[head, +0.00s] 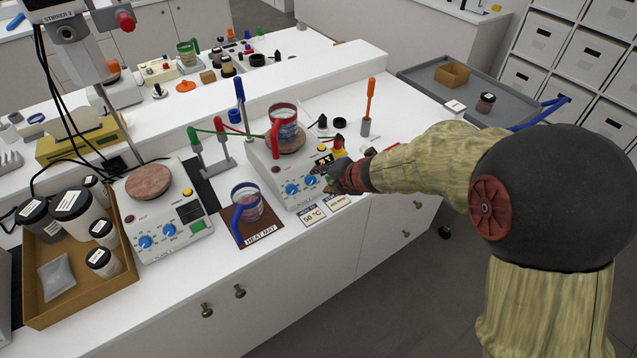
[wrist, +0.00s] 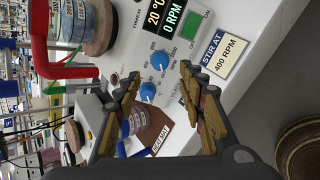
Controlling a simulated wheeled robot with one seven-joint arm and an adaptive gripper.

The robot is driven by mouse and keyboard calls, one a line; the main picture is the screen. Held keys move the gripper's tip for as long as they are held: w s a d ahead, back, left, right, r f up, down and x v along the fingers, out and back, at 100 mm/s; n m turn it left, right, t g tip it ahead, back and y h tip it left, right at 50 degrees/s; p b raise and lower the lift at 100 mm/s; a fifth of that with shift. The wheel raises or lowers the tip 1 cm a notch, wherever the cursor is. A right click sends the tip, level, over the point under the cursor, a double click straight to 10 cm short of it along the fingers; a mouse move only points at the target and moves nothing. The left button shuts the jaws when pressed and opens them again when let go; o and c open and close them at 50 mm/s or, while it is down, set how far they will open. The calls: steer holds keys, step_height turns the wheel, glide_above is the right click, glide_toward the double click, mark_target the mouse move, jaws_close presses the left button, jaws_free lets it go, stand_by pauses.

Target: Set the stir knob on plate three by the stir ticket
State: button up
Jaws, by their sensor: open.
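A white hotplate (head: 262,165) stands mid-bench with two blue knobs; I cannot read a plate number on it. Its display (wrist: 165,15) reads 20 °C and 0 RPM. In the wrist view, the upper knob (wrist: 161,59) lies beyond and between my open fingertips; the lower knob (wrist: 148,92) is nearer the left finger. The stir ticket (wrist: 226,53) reads STIR AT 400 RPM. The heat ticket (head: 312,215) reads 50 °C. My gripper (wrist: 160,76) is open and empty. In the head view it is at the plate's right front, hiding part of the panel.
A red-handled vessel (head: 284,125) sits on the plate's top. A blue-handled jar (head: 245,203) stands on the heat mat (head: 262,236) to the left. Another hotplate (head: 170,225) and a box of jars (head: 45,295) are farther left. An orange-handled tool (head: 370,100) stands behind my gripper.

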mark_target(313, 180)
steer(key=b+x, duration=0.2)
steer(key=x, duration=0.3)
steer(key=shift+w+f, duration=0.15)
steer(key=shift+f, duration=0.2)
steer(key=shift+b+x, duration=0.3)
steer(key=shift+x, duration=0.5)
steer(key=shift+w+r, duration=0.1)
jaws_close()
